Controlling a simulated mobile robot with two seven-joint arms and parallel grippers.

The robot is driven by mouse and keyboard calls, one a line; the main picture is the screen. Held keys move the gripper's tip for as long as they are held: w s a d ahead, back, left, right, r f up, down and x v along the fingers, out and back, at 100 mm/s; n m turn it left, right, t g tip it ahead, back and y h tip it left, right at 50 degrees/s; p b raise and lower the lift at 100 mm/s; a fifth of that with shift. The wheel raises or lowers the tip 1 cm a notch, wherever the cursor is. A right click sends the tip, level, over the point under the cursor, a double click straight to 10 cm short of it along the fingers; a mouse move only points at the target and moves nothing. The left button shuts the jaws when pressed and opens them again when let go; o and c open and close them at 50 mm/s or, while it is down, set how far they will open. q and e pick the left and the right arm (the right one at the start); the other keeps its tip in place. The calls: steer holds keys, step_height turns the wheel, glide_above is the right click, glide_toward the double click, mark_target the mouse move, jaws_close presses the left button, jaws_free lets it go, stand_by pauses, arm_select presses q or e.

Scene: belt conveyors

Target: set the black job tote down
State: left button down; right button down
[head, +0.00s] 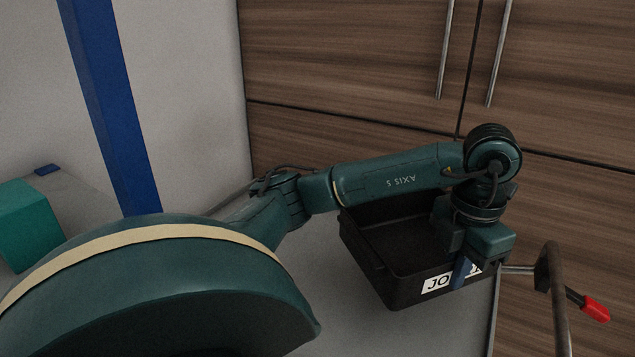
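The black job tote (388,283) is an open, dark box with a white label (436,283) on its front wall, partly covered. It looks empty where I see inside. My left gripper (462,268) points down at the tote's front wall near the right corner. A blue finger lies over the label on the outside; the other finger is mostly hidden. The gripper appears shut on the wall. The tote looks level, over a grey surface (385,335); I cannot tell whether its bottom touches. My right gripper is out of view.
Brown wooden cabinet doors (340,60) with metal handles stand behind the tote. A bent metal bar (555,300) and a red-tipped lever (594,309) are close on the right. A blue post (112,100) and a teal block (28,225) are at left.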

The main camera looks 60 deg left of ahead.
mark_target(444, 294)
arm_select(q)
steer(key=n, duration=0.3)
steer(key=shift+a+f+b, duration=0.15)
steer(key=shift+a+b, duration=0.15)
steer(key=shift+a, duration=0.05)
steer(key=shift+n, duration=0.3)
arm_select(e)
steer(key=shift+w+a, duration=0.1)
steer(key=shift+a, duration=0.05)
arm_select(q)
step_height(444, 294, down, 6)
steer(key=shift+r, duration=0.1)
step_height(444, 294, down, 4)
steer(key=shift+f, duration=0.1)
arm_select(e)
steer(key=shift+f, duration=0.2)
arm_select(q)
steer(key=shift+f, duration=0.1)
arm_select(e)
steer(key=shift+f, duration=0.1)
arm_select(q)
steer(key=c, duration=1.6)
jaws_free()
steer(key=shift+c, duration=0.2)
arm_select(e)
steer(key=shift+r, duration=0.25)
